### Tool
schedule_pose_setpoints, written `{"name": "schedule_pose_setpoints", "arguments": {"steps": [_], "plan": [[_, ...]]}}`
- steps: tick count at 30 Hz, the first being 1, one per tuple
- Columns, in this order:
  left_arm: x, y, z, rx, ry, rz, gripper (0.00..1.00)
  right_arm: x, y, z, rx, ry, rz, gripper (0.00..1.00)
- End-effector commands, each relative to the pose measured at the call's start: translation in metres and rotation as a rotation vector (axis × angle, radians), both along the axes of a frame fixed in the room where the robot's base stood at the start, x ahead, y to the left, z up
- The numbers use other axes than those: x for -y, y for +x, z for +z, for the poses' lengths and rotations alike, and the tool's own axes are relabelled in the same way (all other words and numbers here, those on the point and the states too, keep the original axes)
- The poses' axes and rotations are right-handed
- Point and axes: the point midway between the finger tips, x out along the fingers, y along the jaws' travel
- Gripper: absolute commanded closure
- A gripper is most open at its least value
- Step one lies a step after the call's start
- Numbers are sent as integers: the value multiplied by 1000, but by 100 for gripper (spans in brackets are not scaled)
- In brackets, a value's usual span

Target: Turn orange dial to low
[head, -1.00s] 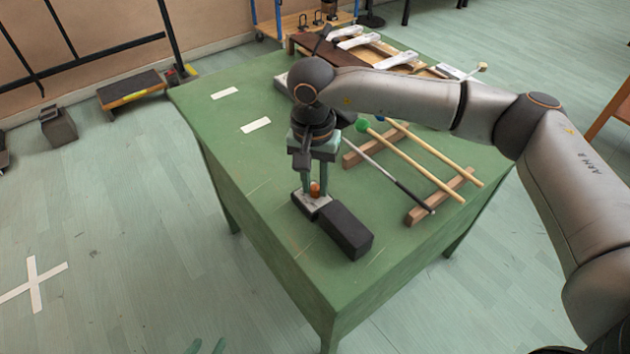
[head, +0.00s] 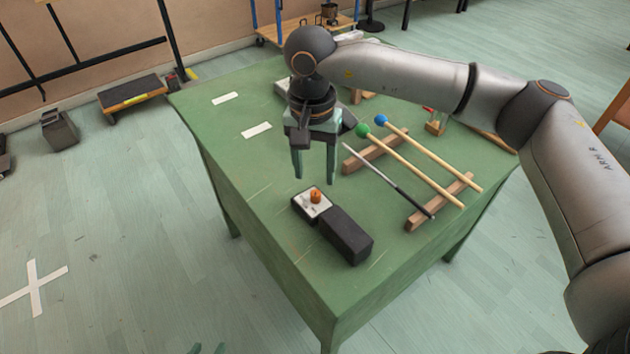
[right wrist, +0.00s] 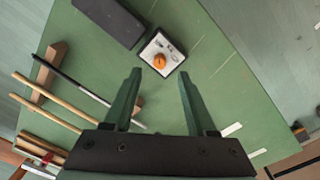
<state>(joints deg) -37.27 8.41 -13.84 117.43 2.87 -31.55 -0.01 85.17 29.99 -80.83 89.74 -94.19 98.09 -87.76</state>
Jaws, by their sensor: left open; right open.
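The orange dial (head: 316,196) sits on a small box with a white top plate (head: 303,203) on the green table. In the right wrist view the dial (right wrist: 159,62) shows just beyond my fingertips, on the white plate (right wrist: 148,50); its setting and the plate's markings are too small to read. My right gripper (head: 314,181) is open and empty, raised above and behind the dial, fingers pointing down, apart from it. It also shows open in the right wrist view (right wrist: 160,74). My left gripper (head: 207,348) shows only green fingertips at the bottom edge, open, well away from the table top.
A long dark block (head: 347,236) lies against the box's near right side. Mallets with green (head: 362,130) and blue (head: 380,120) heads and a dark stick (head: 390,180) rest across wooden bars (head: 440,202) to the right. The table's left part (head: 225,150) is mostly clear.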

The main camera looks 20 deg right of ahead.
Motion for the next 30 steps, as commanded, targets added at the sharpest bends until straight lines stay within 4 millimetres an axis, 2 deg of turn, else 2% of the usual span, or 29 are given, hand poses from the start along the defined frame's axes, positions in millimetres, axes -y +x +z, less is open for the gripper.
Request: {"name": "schedule_pose_setpoints", "arguments": {"steps": [3,10,15,30], "plan": [[0,0,2,-2,0,-1,50,-1,1,29,3,1,1,43],[1,1,5,1,-2,-1,50,-1,1,64,3,1,-1,43],[1,1,5,1,-2,-2,50,-1,1,72,-1,0,0,43],[2,1,9,1,-2,-3,50,-1,1,77,0,0,0,43]]}}
